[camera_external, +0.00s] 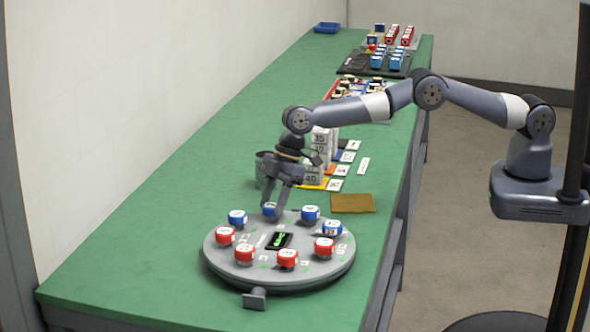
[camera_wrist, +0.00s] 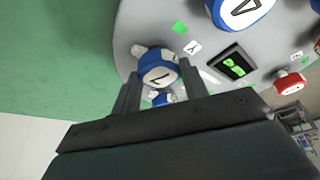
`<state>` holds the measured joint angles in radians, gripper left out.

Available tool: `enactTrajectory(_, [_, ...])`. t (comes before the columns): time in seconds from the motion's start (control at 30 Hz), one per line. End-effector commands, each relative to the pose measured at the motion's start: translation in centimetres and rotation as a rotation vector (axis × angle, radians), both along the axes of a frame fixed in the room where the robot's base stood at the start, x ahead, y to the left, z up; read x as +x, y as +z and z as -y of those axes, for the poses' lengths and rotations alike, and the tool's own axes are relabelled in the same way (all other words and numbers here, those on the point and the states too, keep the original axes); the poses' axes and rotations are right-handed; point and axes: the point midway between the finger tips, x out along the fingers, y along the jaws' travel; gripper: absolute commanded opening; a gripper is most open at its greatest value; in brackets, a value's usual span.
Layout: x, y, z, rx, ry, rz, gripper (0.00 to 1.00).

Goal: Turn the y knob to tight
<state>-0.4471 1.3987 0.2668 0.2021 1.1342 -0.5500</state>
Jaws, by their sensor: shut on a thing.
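A round grey turntable-like panel (camera_external: 215,258) sits on the green bench and carries several blue and red knobs with white marked tops. My gripper (camera_external: 276,207) reaches down to a blue knob (camera_external: 269,208) at the panel's far side, partly hidden by the fingers. In the wrist view my gripper (camera_wrist: 159,76) has its two fingers on either side of this blue-and-white knob (camera_wrist: 158,66), shut on it. A dark mark shows on its white top, but I cannot read the letter surely. A dark display (camera_external: 279,240) with green characters lies mid-panel.
Neighbouring blue knobs (camera_external: 237,217) and (camera_external: 310,213) stand close on both sides; red knobs (camera_external: 288,258) line the near side. A grey canister, white numbered blocks (camera_external: 311,178) and a brown pad (camera_external: 352,203) stand behind. The bench left of the panel is clear.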

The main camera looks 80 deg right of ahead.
Motion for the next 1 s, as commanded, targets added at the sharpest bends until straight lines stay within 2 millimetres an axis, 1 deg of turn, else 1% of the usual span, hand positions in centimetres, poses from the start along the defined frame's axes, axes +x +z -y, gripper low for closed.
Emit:
enactTrajectory(0.27, [-0.12, -0.14, -0.16, 0.001, -0.168, 0.0, 0.19])
enactTrajectory(0.8, [-0.24, 0.06, -0.42, -0.001, -0.668, 0.001, 0.19])
enactTrajectory(1.0, [-0.26, 0.14, -0.54, 0.0, -0.829, 0.001, 0.19])
